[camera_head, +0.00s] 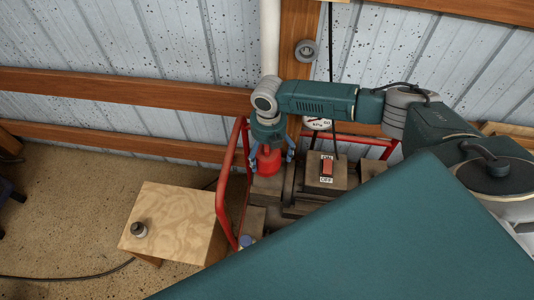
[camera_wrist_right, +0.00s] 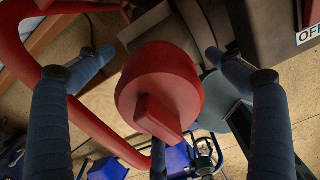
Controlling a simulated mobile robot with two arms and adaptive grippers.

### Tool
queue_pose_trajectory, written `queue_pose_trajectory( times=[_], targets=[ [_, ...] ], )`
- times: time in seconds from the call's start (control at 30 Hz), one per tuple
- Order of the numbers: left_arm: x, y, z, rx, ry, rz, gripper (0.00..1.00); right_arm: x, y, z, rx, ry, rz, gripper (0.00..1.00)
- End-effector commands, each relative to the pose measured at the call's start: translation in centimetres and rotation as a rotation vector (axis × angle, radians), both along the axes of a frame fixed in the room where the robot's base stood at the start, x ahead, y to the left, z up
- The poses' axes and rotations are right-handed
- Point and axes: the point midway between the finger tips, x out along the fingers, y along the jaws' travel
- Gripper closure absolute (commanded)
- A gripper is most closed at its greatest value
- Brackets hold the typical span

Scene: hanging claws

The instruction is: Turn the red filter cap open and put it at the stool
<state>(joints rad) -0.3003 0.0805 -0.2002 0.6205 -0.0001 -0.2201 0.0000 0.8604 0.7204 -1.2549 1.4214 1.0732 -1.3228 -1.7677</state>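The red filter cap (camera_head: 268,161) sits on the machine inside the red tube frame. In the right wrist view the cap (camera_wrist_right: 160,88) is round with a raised bar across its face. My right gripper (camera_head: 271,155) points down over the cap. In the wrist view its blue fingers (camera_wrist_right: 160,60) stand on both sides of the cap, with visible gaps, so it looks open. The far side of the cap is hidden. The wooden stool (camera_head: 182,205) stands left of the machine. My left gripper is not in view.
A small grey knob-like part (camera_head: 139,229) is on the stool's left front; the rest of its top is clear. The red tube frame (camera_head: 224,195) runs between stool and cap. A red switch (camera_head: 327,168) is right of the cap. A black cable (camera_head: 70,278) lies on the floor.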

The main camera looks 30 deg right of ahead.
Motion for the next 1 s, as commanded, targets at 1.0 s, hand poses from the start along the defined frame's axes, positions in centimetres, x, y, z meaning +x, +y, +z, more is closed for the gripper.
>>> queue_pose_trajectory(
  times=[1.0],
  targets=[
    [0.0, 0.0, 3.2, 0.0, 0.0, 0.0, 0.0, 0.0, 0.4, 3.1, 0.007, 0.001, 0.001, 0.0]
  ],
)
